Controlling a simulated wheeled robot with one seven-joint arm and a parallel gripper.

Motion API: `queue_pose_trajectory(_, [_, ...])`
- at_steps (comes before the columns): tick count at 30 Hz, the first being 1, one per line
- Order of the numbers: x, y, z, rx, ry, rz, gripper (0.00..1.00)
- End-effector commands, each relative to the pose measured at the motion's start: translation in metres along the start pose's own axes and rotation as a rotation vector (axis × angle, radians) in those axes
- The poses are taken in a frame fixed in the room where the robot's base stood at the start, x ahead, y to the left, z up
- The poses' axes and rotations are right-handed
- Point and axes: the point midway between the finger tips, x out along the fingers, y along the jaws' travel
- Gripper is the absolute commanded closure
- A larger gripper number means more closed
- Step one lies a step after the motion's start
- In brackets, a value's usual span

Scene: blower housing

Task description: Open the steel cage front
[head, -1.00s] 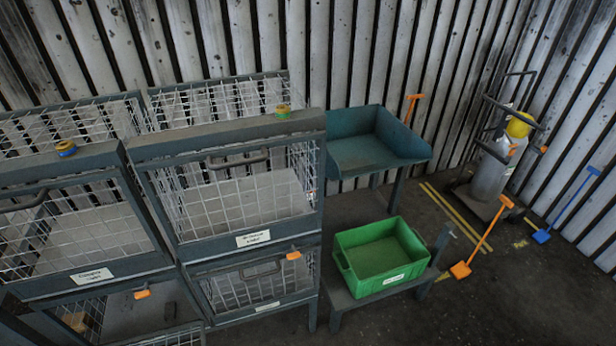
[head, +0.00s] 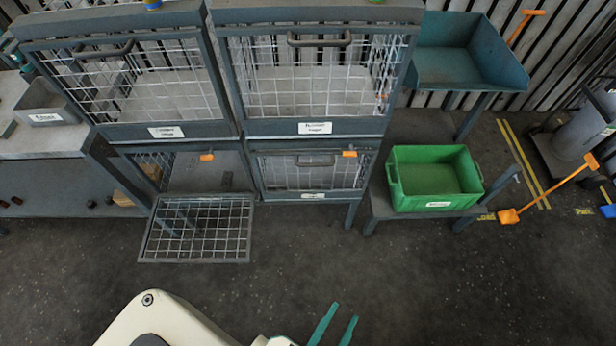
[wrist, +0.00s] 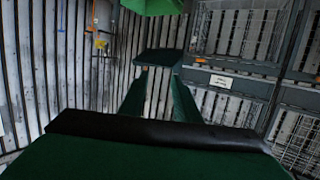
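Steel mesh cages stand in two rows. The upper left cage front (head: 130,85) and upper right cage front (head: 320,80) are shut, each with a dark bar handle near its top. The lower right cage front (head: 312,172) is also shut. The lower left cage front (head: 197,230) is swung down and open, its mesh panel out in front. Orange latches sit above the lower left and lower right openings. My gripper (head: 336,318) is at the bottom of the head view, in front of the cages and apart from them. Its teal fingers are spread and empty.
A green crate (head: 435,175) sits on a low bench right of the cages. A teal tray table (head: 465,55) stands behind it. An orange shovel (head: 550,190) and a trolley (head: 575,135) are at the right. The floor before the cages is clear.

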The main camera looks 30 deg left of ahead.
Motion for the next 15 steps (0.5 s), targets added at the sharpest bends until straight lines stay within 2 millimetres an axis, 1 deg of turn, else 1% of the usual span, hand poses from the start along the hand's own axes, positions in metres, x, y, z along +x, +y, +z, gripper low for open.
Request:
queue_pose_trajectory(4, [0.007, -0.006, 0.006, 0.052, 0.014, -0.004, 0.7])
queue_pose_trajectory(7, [0.023, -0.02, 0.016, 0.163, 0.043, -0.016, 0.7])
queue_pose_trajectory(11, [0.054, -0.048, 0.034, 0.376, 0.092, -0.048, 0.7])
queue_pose_trajectory(15, [0.092, -0.083, 0.048, 0.609, 0.139, -0.1, 0.7])
